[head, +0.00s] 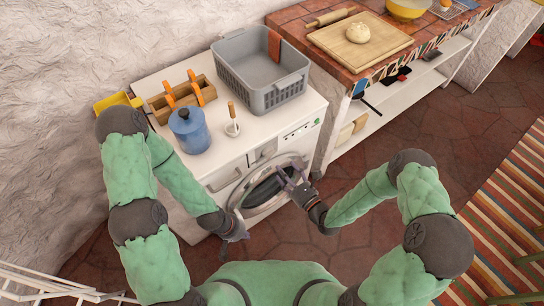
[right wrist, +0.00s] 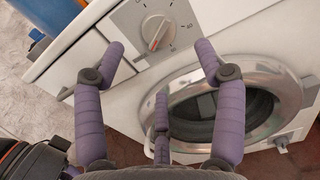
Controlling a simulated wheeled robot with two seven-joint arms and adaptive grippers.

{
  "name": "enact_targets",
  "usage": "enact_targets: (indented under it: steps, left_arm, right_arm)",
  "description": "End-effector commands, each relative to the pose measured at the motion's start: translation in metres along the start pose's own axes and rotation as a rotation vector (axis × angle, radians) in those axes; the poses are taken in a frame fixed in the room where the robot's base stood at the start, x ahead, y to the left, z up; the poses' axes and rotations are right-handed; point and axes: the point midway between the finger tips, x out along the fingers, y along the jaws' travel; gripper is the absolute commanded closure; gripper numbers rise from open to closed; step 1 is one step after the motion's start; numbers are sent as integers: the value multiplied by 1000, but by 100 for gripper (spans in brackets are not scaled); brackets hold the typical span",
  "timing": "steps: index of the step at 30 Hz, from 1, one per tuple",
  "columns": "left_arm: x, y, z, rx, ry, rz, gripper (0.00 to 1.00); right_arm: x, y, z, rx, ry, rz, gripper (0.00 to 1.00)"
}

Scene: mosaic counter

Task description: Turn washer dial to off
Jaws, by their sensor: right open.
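The white washer (head: 228,172) stands against the wall, with its round door and a grey panel on its front. In the right wrist view its dial (right wrist: 157,32) is a round pale knob with a red mark and numbers around it. The dial is hard to make out in the head view. My right gripper (head: 291,180) is in front of the washer door. In the right wrist view its purple fingers (right wrist: 158,62) are spread, empty and apart from the dial, which appears beyond them. My left gripper (head: 235,242) hangs low before the washer's left part; its finger opening is unclear.
A brick-topped counter (head: 300,27) adjoins on the right. A white rack (head: 55,285) stands lower left.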

Motion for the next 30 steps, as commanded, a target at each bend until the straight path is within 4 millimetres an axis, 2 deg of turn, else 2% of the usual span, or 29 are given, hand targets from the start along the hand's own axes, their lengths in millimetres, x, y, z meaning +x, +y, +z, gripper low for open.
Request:
enact_targets:
  steps: [6, 12, 18, 26, 28, 30]
  left_arm:
    - [9, -3, 0, 0, 0, 0, 100]
    - [14, -5, -1, 0, 0, 0, 100]
    - [16, -6, -1, 0, 1, 0, 100]
    - [16, -6, -1, 0, 1, 0, 100]
    - [16, -6, -1, 0, 1, 0, 100]
    - [16, -6, -1, 0, 1, 0, 100]
  right_arm:
    - [40, 1, -2, -5, -1, 5, 29]
    - [66, 0, -2, -4, 1, 2, 29]
    - [78, 0, -1, -2, 3, 1, 29]
    - [79, 0, 0, -2, 3, -1, 29]
    - [79, 0, 0, -2, 3, -1, 43]
    - [79, 0, 0, -2, 3, -1, 63]
